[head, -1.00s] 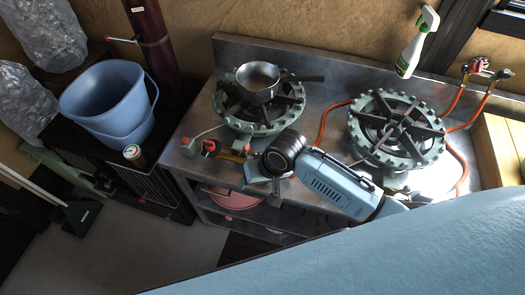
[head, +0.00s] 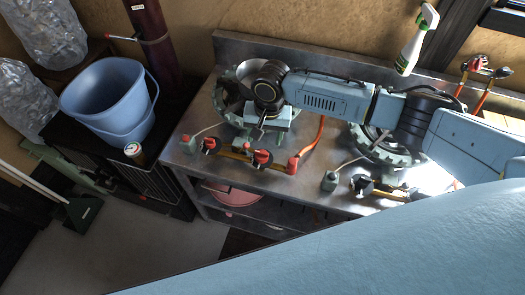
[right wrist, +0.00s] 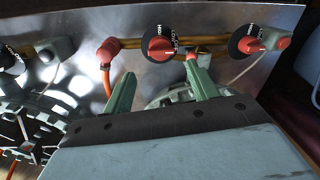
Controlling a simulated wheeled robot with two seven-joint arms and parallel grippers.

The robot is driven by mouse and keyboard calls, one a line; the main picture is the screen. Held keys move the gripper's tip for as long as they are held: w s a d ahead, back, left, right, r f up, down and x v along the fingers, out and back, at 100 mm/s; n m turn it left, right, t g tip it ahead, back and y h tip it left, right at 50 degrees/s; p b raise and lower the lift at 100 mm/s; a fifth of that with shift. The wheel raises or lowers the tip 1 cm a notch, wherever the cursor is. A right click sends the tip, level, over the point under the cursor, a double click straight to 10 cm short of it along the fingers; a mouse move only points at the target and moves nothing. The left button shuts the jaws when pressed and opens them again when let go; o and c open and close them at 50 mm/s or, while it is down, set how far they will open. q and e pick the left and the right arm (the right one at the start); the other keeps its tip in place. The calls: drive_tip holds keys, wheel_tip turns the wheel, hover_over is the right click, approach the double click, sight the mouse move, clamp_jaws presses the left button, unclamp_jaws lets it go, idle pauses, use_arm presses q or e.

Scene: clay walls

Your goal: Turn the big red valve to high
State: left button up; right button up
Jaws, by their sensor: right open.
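Two red-handled valves with black dials sit on yellow pipe along the stove's front. The middle one (head: 262,157) looks slightly larger in the right wrist view (right wrist: 160,47), with its printed dial facing the camera. The other (head: 210,144) is to its left, and appears on the right in the wrist view (right wrist: 250,46). My right gripper (head: 264,138) is open and empty, over the front of the left burner and just behind the middle valve. In the wrist view its fingertips (right wrist: 160,72) straddle that valve's direction, apart from it. My left gripper is out of view.
The left burner (head: 228,100) is partly hidden by my arm, the right burner (head: 385,152) too. A red pipe elbow (head: 292,165) stands right of the middle valve. A black-knobbed valve (head: 362,185) is further right. A blue bucket (head: 108,100) and spray bottle (head: 412,50) stand away.

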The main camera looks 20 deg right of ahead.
sight(263, 152)
drive_tip(key=f, duration=0.5)
drive_tip(key=f+b, duration=0.1)
drive_tip(key=f, duration=0.2)
drive_tip(key=shift+w+a+f, duration=0.1)
drive_tip(key=shift+a+f, duration=0.05)
drive_tip(key=shift+a, duration=0.1)
drive_tip(key=c, duration=0.9)
